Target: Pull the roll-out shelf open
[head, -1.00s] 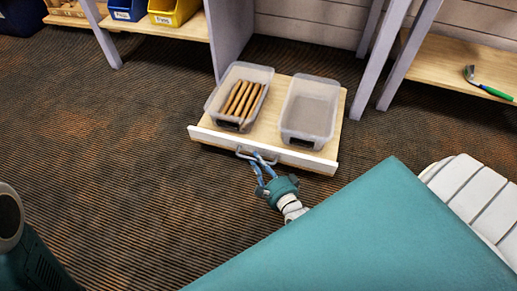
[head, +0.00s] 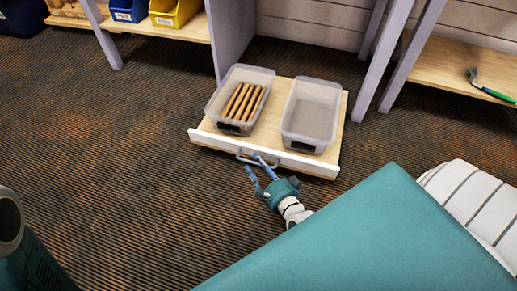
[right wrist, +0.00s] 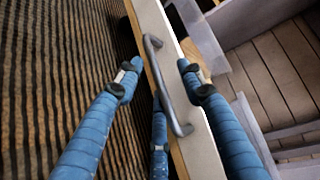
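The roll-out shelf (head: 267,128) is a wooden board with a white front edge, and it stands out from under the bench into the aisle. Its grey bar handle (head: 243,156) is on the front edge. My right gripper (head: 255,163) is at the handle with its blue fingers spread. In the right wrist view the open fingers (right wrist: 158,82) lie on both sides of the handle (right wrist: 168,88), with gaps between; a third finger is below it. Whether any finger touches the handle is unclear. My left gripper is out of view.
On the shelf stand a clear bin with several brown sticks (head: 242,102) and an empty clear bin (head: 311,112). Purple bench legs (head: 388,70) rise behind. A trowel-like tool (head: 492,92) lies on the right lower shelf. The striped carpet (head: 130,150) in front is clear.

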